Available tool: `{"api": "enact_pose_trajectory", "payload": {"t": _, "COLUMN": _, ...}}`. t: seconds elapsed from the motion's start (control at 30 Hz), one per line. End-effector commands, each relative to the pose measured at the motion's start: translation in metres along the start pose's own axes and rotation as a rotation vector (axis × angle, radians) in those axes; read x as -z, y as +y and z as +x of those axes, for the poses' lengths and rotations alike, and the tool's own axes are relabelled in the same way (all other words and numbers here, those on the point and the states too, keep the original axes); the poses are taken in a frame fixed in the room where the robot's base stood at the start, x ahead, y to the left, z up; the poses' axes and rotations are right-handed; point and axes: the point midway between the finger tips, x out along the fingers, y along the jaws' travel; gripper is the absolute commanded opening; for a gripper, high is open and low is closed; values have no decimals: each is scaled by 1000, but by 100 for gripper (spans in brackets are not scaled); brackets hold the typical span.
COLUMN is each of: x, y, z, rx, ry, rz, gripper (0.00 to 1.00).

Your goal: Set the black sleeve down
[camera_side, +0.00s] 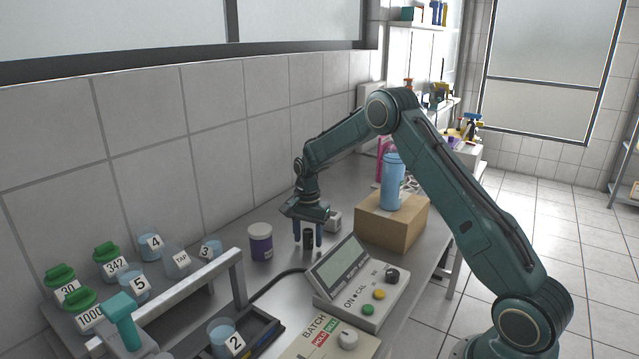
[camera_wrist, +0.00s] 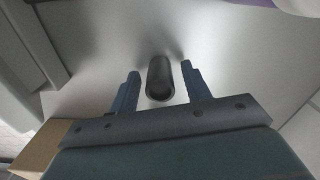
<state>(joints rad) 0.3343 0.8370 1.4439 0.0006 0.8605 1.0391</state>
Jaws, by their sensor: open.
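The black sleeve (camera_wrist: 160,78) is a short dark hollow cylinder. In the wrist view it stands on the grey bench top between the two blue fingers of my gripper (camera_wrist: 158,85), with a gap on each side. In the side view the sleeve (camera_side: 308,240) stands upright on the bench, between the fingertips of my gripper (camera_side: 308,238). The gripper points down and is open around the sleeve. The sleeve's underside is hidden.
A purple jar with a white lid (camera_side: 261,242) stands left of the gripper. A meter with a screen (camera_side: 345,270) is at the front right. A cardboard box (camera_side: 391,222) bearing a blue bottle (camera_side: 391,183) stands to the right. A tray (camera_side: 262,328) and beakers are at the left.

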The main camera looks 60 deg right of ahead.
Motion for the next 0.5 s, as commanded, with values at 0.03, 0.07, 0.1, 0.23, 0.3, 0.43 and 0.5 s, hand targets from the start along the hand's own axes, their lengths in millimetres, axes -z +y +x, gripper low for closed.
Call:
{"api": "enact_pose_trajectory", "payload": {"t": 0.03, "x": 0, "y": 0, "z": -3, "rx": 2, "ry": 1, "rz": 0, "gripper": 48}}
{"api": "enact_pose_trajectory", "payload": {"t": 0.07, "x": 0, "y": -1, "z": -5, "rx": 2, "ry": 1, "rz": 0, "gripper": 48}}
{"api": "enact_pose_trajectory", "payload": {"t": 0.1, "x": 0, "y": -1, "z": -8, "rx": 3, "ry": 2, "rz": 0, "gripper": 48}}
{"api": "enact_pose_trajectory", "payload": {"t": 0.23, "x": 0, "y": -1, "z": -22, "rx": 3, "ry": 2, "rz": 0, "gripper": 48}}
{"api": "enact_pose_trajectory", "payload": {"t": 0.3, "x": 0, "y": -1, "z": -32, "rx": 3, "ry": 2, "rz": 0, "gripper": 48}}
{"api": "enact_pose_trajectory", "payload": {"t": 0.43, "x": 1, "y": -1, "z": -53, "rx": 4, "ry": 3, "rz": 0, "gripper": 48}}
{"api": "enact_pose_trajectory", "payload": {"t": 0.5, "x": 0, "y": 0, "z": -65, "rx": 3, "ry": 2, "rz": 0, "gripper": 48}}
